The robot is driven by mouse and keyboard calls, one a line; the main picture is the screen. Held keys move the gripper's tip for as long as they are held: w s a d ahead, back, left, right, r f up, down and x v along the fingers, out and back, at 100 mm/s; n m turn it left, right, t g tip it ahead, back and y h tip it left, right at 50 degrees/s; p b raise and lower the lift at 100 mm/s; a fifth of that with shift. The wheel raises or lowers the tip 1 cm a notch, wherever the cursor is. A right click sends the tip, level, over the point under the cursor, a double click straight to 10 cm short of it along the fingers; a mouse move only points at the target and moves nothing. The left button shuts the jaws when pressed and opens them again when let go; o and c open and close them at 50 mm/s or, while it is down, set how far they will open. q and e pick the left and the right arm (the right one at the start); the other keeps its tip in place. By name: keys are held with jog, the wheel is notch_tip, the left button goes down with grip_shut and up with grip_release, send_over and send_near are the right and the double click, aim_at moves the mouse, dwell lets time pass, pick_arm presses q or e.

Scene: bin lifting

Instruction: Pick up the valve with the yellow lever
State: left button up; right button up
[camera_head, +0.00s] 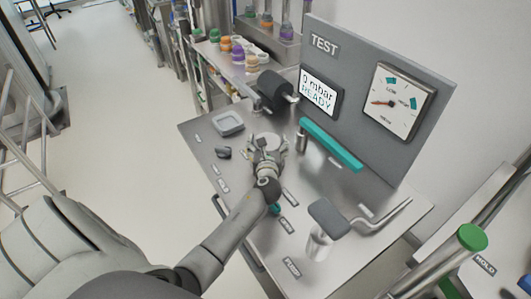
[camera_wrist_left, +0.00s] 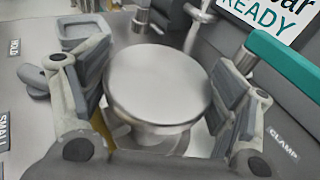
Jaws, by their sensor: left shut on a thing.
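My left gripper (camera_head: 267,150) is over the metal bench, with its arm coming in from the lower left. In the left wrist view its two padded fingers (camera_wrist_left: 160,100) stand on either side of a metal piece with a wide round top (camera_wrist_left: 158,82) and are shut on it. A little yellow shows low beside the left finger, so this piece appears to be the valve; its lever is mostly hidden. In the head view the piece is largely covered by the gripper. My right gripper is not in view.
The bench (camera_head: 205,150) carries a grey square tray (camera_head: 228,123), a teal bar (camera_head: 331,144), and a dark-padded lever (camera_head: 327,214) at front right. Behind stands a TEST panel (camera_head: 350,60) with a READY screen (camera_head: 318,91) and a gauge (camera_head: 397,101). Floor at left is clear.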

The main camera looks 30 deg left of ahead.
pick_arm(q)
jog(key=shift+r, duration=0.15)
jog(key=shift+c, duration=0.8)
jog(key=shift+w+r, duration=0.1)
jog(key=shift+r, duration=0.05)
jog(key=shift+r, duration=0.65)
jog(key=s+d+r, duration=0.8)
jog(key=s+r, duration=0.3)
jog(key=shift+s+d+r+b, duration=0.2)
jog(key=shift+b, duration=0.2)
